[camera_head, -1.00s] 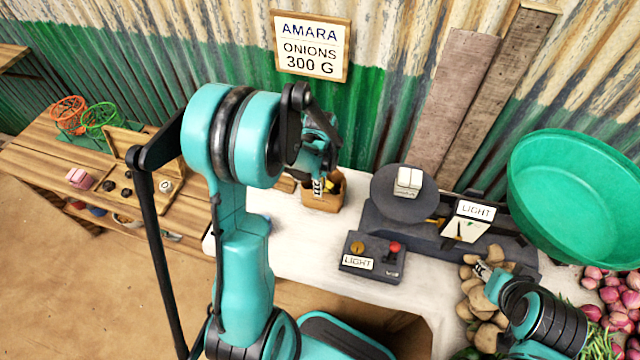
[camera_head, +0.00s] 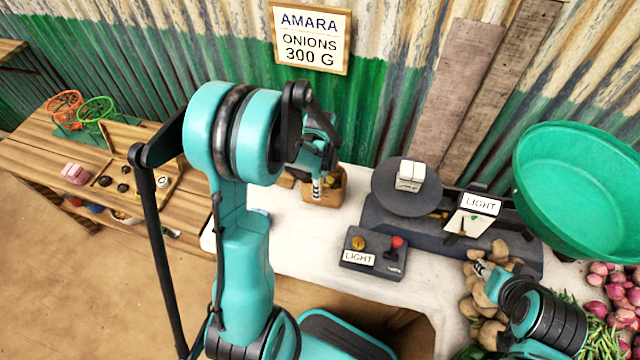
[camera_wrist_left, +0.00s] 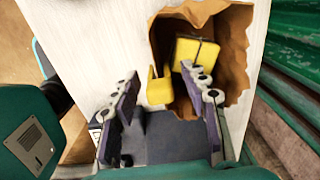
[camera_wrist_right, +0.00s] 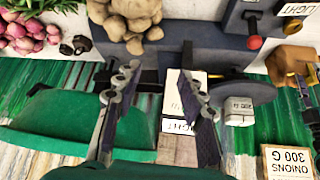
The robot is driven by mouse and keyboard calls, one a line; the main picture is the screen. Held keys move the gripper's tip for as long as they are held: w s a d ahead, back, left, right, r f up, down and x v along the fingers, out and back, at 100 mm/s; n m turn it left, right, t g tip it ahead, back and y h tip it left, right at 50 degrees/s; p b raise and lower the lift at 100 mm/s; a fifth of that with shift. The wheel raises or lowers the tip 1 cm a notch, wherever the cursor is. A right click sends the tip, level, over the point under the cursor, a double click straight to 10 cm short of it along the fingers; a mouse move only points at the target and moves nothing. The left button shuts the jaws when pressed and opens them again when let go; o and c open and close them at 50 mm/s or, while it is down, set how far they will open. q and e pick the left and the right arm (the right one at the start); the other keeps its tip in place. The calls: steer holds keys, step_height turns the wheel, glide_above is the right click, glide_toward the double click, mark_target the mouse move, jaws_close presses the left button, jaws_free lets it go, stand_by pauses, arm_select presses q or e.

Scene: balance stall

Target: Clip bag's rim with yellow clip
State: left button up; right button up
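The brown paper bag (camera_head: 325,194) stands on the white table with its ragged mouth open; its rim also shows in the left wrist view (camera_wrist_left: 236,60). A yellow clip (camera_wrist_left: 158,90) is at the bag's near-left rim; I cannot tell whether it grips the paper. My left gripper (camera_head: 317,188) is over the bag's left side. Its fingers (camera_wrist_left: 160,76) are apart, on either side of the clip, with visible gaps. My right gripper (camera_head: 482,268) is open and empty above the potatoes.
A dark scale (camera_head: 405,200) carries white blocks (camera_head: 410,175). A control box (camera_head: 372,252) with a red knob stands in front. Potatoes (camera_head: 487,300), onions (camera_head: 622,290) and a green basin (camera_head: 575,190) fill the right. A wooden bench (camera_head: 40,165) is at left.

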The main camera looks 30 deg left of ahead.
arm_select(q)
steer(key=shift+r, duration=0.1)
step_height(320, 180, up, 12)
steer(key=shift+f, duration=0.1)
stand_by(0.4)
step_height(320, 180, up, 7)
steer(key=p, duration=0.5)
steer(key=shift+p, duration=0.35)
